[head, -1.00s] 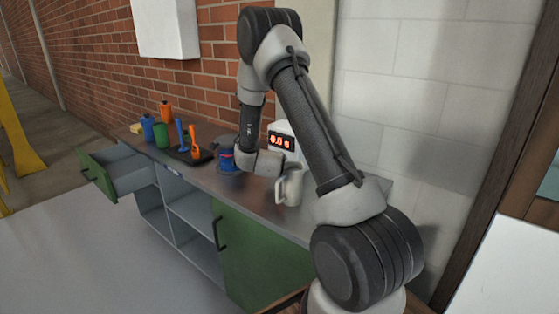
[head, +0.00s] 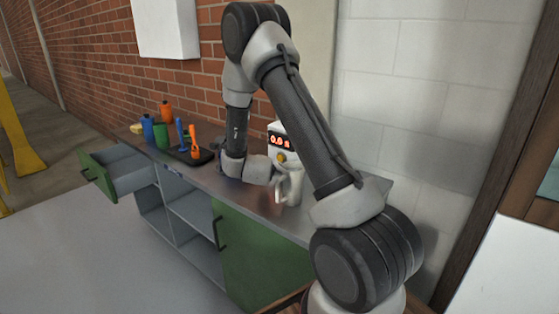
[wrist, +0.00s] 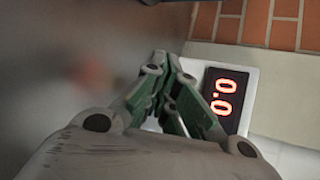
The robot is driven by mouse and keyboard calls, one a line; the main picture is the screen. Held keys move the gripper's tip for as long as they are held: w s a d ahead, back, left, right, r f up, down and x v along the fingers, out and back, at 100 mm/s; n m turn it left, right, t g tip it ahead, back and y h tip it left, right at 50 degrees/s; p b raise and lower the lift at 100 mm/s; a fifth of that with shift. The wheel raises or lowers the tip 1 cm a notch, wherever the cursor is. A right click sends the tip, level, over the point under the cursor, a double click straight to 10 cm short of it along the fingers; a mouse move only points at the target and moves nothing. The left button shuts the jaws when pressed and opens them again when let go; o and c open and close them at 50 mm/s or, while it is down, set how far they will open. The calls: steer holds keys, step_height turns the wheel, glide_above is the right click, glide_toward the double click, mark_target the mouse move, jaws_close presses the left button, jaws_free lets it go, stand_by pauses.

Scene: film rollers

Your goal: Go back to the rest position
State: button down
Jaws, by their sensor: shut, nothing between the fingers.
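My gripper (wrist: 168,65) shows in the wrist view with its green-padded fingers together and nothing between them. It points toward the counter's wall side, left of a white device (wrist: 241,88) with a red digital display. In the head view my arm reaches over the counter (head: 254,203), and its wrist hangs low above the top, left of the pale jug (head: 291,188). The fingers themselves are hidden in the head view. The white device (head: 275,128) also shows there, behind my arm and partly covered by it.
A black tray (head: 181,156) with blue and orange tools lies on the counter's left part, near orange, blue and green bottles (head: 161,135). A drawer (head: 128,175) stands open at the left end. A brick wall (head: 110,80) runs behind. The floor in front is clear.

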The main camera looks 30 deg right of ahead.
stand_by(0.6)
steer(key=s+a+r+n+g+y, duration=0.1)
steer(key=s+a+r+n+y, duration=0.2)
steer(key=s+a+r+n, duration=0.45)
steer(key=s+a+r+n+g+y, duration=0.15)
steer(key=s+r+n+y, duration=0.25)
steer(key=r+n, duration=0.5)
steer(key=s+r+n+g, duration=0.1)
steer(key=s+r+n, duration=0.1)
steer(key=s, duration=0.7)
steer(key=s+d+r+n+g, duration=0.1)
steer(key=s+n, duration=0.4)
steer(key=s, duration=0.5)
steer(key=s+r+n+g, duration=0.2)
steer(key=s+r+n, duration=0.2)
steer(key=s, duration=0.6)
steer(key=shift+d+r+h, duration=0.15)
steer(key=shift+h, duration=0.15)
